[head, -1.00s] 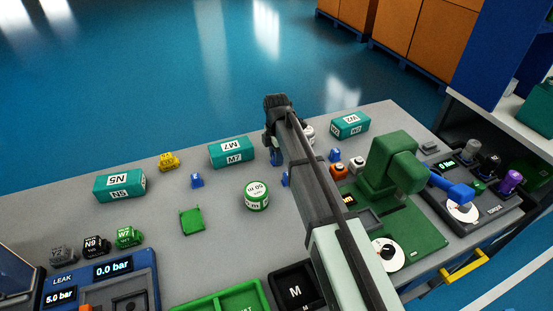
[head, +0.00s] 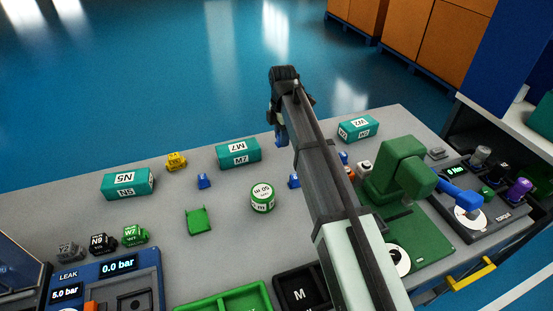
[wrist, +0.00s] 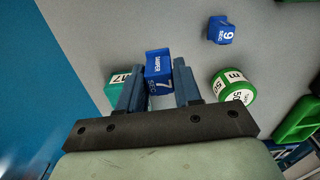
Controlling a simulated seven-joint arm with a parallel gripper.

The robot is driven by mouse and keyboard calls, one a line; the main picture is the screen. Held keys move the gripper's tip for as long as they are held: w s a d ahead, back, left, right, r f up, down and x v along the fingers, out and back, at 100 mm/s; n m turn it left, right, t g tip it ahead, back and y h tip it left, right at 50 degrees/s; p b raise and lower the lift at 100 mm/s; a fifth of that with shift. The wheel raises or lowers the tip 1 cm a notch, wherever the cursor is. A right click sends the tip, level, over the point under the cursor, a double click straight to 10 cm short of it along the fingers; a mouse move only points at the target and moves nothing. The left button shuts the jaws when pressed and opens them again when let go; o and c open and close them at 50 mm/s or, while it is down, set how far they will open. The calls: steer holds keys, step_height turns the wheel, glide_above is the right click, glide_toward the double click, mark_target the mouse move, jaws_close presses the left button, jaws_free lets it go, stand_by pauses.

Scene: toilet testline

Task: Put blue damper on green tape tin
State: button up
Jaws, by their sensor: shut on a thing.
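The blue damper (wrist: 158,63), a small block with white lettering, is held between the two blue-grey fingers of my gripper (wrist: 158,78) in the wrist view. In the head view my gripper (head: 280,135) is over the back edge of the table, and the damper cannot be told from the fingers there. The green tape tin (head: 262,198), round with a white label, stands on the table, nearer than my gripper and to its left. It also shows in the wrist view (wrist: 233,85), right of the fingers and apart from the damper. Nothing lies on its top.
Teal boxes (head: 238,154) stand along the back. Small blue pieces (head: 203,181) and a yellow piece (head: 176,162) lie nearby. A green square piece (head: 198,221) lies left of the tin. A green press (head: 403,175) stands at right.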

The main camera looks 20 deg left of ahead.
steer(key=s+a+r, duration=0.3)
step_height(320, 180, up, 4)
steer(key=n, duration=0.4)
glide_above(262, 191)
steer(key=shift+d+f, duration=0.1)
steer(key=shift+f, duration=4.95)
steer(key=shift+f, duration=0.1)
steer(key=o, duration=1)
